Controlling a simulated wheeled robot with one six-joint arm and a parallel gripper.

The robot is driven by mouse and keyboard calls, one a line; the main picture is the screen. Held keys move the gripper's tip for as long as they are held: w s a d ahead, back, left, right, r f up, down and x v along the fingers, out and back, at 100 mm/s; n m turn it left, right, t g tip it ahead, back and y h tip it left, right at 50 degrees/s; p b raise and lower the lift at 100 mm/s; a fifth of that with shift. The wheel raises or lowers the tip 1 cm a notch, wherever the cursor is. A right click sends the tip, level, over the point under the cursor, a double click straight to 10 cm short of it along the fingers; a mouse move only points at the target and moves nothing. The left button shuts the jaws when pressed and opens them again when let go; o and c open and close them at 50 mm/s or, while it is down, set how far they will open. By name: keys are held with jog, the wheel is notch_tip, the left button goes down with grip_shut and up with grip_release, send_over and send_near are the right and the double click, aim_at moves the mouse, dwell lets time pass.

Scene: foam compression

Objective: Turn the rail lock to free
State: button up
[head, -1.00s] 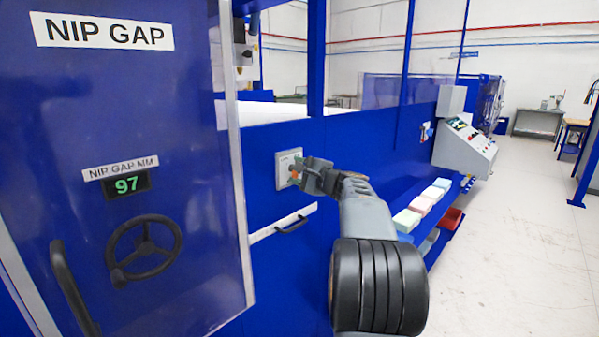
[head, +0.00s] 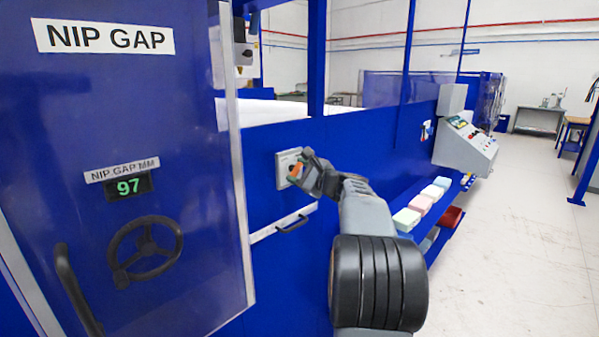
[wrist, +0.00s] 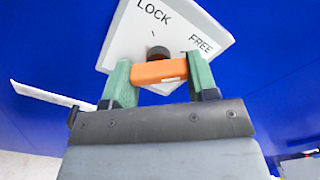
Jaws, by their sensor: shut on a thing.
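The rail lock is an orange handle (wrist: 160,72) on a dark hub, set on a pale square plate (head: 282,172) on the blue machine wall. The plate reads LOCK and FREE in the wrist view (wrist: 131,38), where it appears tilted. My gripper (wrist: 160,79) has its two green fingers on either side of the orange handle, shut on it. The hand partly covers the plate's right side. I cannot tell exactly which mark the handle points at.
A white strip with a black drawer-like handle (head: 292,224) lies just below the lock plate. A clear door with a handwheel (head: 146,250) and a NIP GAP display (head: 128,187) reading 97 stands at left. Foam blocks (head: 420,204) lie on a shelf at right. The floor at right is clear.

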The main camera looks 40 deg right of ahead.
jog(key=o, duration=0.9)
jog(key=s+b, duration=0.1)
jog(key=s, duration=0.3)
jog(key=s+d+b, duration=0.1)
jog(key=s, duration=0.4)
jog(key=s+d+b, duration=0.1)
jog(key=s, duration=0.3)
jog(key=shift+s+d, duration=0.25)
jog(key=shift+s, duration=0.05)
